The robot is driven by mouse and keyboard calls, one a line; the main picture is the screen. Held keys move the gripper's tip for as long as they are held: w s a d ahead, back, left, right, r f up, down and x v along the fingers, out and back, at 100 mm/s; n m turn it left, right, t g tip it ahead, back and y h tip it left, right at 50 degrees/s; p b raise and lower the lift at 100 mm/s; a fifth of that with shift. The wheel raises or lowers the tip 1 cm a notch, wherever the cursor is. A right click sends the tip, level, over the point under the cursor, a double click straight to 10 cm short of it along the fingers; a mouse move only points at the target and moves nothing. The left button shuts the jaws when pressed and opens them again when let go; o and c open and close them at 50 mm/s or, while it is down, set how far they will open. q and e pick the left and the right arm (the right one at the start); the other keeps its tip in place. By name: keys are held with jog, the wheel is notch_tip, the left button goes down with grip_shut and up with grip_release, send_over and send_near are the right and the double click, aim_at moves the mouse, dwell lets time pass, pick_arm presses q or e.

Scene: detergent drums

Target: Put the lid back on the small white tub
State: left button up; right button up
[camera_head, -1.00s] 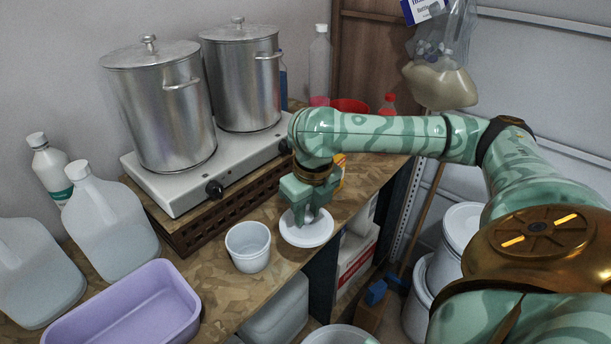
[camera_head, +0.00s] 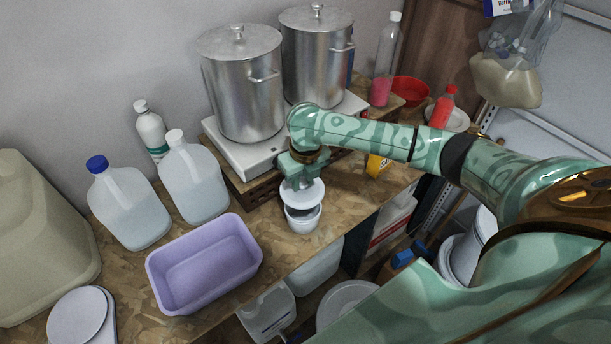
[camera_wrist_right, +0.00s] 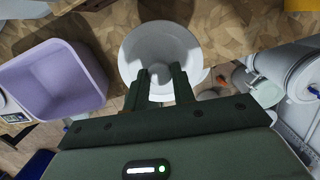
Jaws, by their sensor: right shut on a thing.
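The small white tub (camera_head: 303,224) stands upright on the wooden worktop near its front edge. The round white lid (camera_head: 304,201) is just above the tub, and part of the tub's open mouth shows below it. I cannot tell whether they touch. My right gripper (camera_head: 301,184) is shut on the lid's top, from above. In the right wrist view the lid (camera_wrist_right: 150,42) lies under the fingers (camera_wrist_right: 160,78) and hides most of the tub. My left gripper is not in view.
A lilac basin (camera_head: 205,262) stands left of the tub. Behind are a white hotplate (camera_head: 240,156) with two steel pots (camera_head: 243,90), and clear jugs (camera_head: 195,180). A yellow item (camera_head: 377,165) is to the right. Bare worktop lies between basin and tub.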

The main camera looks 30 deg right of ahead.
aim_at(304, 189)
jog(key=shift+d+f+b, duration=0.1)
jog(key=shift+f+b, duration=0.3)
jog(key=shift+b, duration=0.1)
notch_tip(304, 189, down, 4)
jog(key=b, duration=0.4)
jog(key=shift+r+b, duration=0.2)
jog(key=shift+b, duration=0.1)
jog(key=shift+f+b, duration=0.35)
jog(key=shift+f, duration=0.6)
jog(key=shift+r+p, duration=0.1)
jog(key=shift+p, duration=0.8)
jog(key=shift+f, duration=0.2)
dwell(0.5)
jog(key=shift+p, duration=0.65)
dwell(0.3)
jog(key=o, duration=1.5)
